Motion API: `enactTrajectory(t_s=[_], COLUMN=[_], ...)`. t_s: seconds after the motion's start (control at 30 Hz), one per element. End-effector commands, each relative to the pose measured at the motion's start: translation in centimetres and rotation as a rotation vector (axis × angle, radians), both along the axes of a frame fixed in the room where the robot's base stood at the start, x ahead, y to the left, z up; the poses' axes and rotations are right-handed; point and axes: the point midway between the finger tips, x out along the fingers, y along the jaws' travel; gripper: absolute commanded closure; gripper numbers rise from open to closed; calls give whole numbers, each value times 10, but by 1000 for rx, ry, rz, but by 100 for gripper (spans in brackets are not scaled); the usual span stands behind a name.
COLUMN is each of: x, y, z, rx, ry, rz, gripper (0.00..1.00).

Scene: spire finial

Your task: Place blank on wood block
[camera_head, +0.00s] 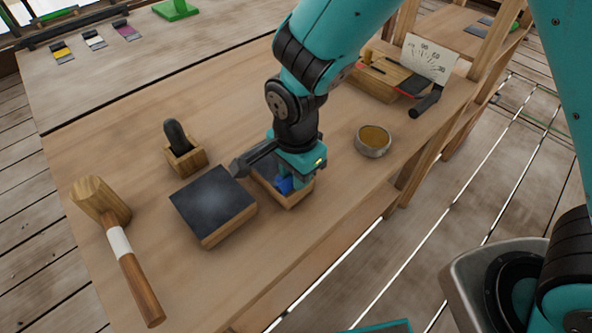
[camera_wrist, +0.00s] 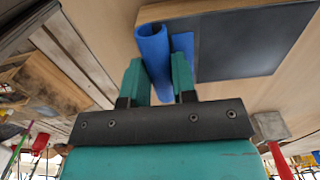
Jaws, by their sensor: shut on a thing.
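My gripper (camera_head: 288,178) is over the middle of the workbench, pointing down. It is shut on a blue piece (camera_head: 285,184), which may be the blank. In the wrist view the blue piece (camera_wrist: 154,50) looks like a curled sheet between the two teal fingers (camera_wrist: 158,80). A wood block (camera_head: 296,198) lies directly under my gripper, mostly hidden by it. I cannot tell whether the blue piece touches it. Just left is a square wooden block with a dark top (camera_head: 213,203); its dark face also shows in the wrist view (camera_wrist: 255,48).
A mallet (camera_head: 125,250) lies at the left. A dark-handled tool stands in a small wooden holder (camera_head: 185,158). A round tin (camera_head: 373,141) stands right of my gripper. A gauge card (camera_head: 428,58) and wooden box (camera_head: 380,82) are at the back right. The bench's front edge is close.

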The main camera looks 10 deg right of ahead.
Motion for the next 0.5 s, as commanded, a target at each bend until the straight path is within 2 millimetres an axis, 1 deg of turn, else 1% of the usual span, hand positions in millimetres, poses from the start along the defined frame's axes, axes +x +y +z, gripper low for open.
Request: enactTrajectory(t_s=[0.1,0.13,0.17,0.2,0.23,0.5], x=[0,0,0,0,0,0], y=[0,0,0,0,0,0], z=[-4,-3,-2,-2,-2,-1], rx=[1,0,0,0,0,1], ry=[-1,0,0,0,0,-1], rz=[0,0,0,0,0,0], gripper=[100,68,61,52,49,49])
